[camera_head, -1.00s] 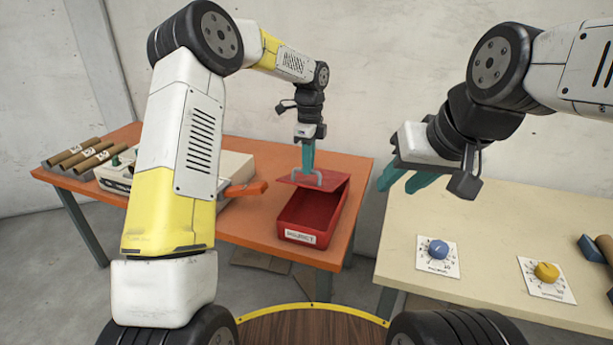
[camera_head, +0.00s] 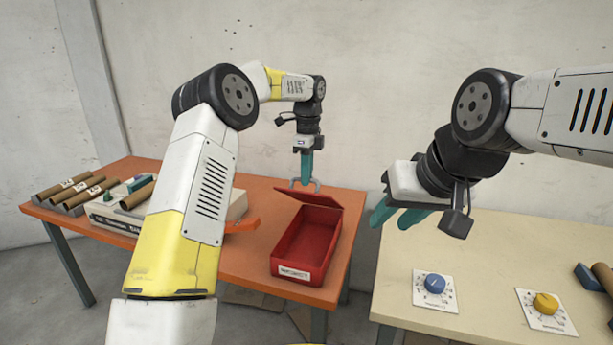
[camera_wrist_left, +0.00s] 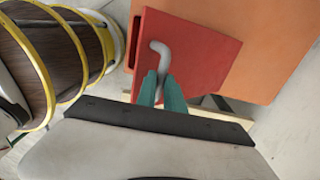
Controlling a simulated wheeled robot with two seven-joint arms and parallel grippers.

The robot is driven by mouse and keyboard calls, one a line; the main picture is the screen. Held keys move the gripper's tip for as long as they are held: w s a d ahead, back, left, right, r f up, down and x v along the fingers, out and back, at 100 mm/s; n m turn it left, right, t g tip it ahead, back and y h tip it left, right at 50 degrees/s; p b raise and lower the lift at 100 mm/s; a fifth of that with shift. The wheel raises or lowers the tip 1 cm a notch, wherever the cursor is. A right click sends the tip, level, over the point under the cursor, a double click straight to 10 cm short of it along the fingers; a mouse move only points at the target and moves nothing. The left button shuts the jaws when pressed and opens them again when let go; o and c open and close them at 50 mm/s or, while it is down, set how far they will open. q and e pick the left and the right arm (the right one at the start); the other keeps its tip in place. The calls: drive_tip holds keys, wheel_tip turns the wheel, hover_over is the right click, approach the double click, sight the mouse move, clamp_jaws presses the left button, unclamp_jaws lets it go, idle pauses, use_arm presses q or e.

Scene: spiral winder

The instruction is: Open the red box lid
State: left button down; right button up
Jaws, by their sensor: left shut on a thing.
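The red box (camera_head: 283,266) stands on the orange table with its inside largely exposed and a white label on its front. Its red lid (camera_head: 312,197) is hinged up and tilted at the back of the box; the lid also fills the middle of the left wrist view (camera_wrist_left: 195,60). My left gripper (camera_head: 306,180) points down at the lid, its teal fingers shut on the grey lid handle (camera_wrist_left: 158,52). My right gripper (camera_head: 398,214) is open and empty, in the air over the gap between the tables, right of the box.
The orange table (camera_head: 215,268) also holds a pale machine (camera_head: 112,222) and several brown tubes (camera_head: 75,190) at the left. A cream table (camera_head: 520,258) at the right carries a blue knob (camera_head: 435,284) and a yellow knob (camera_head: 545,303). The wall is behind.

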use_arm(q)
drive_tip(key=c, duration=1.5)
unclamp_jaws()
drive_tip(key=shift+w+f, duration=0.3)
drive_tip(key=shift+o, duration=0.2)
drive_tip(key=shift+s+r, duration=0.1)
drive_tip(key=shift+r, duration=0.05)
drive_tip(key=shift+r, duration=0.1)
wheel_tip(320, 180, up, 8)
drive_tip(key=shift+w+f, duration=0.2)
drive_tip(key=shift+d, duration=0.1)
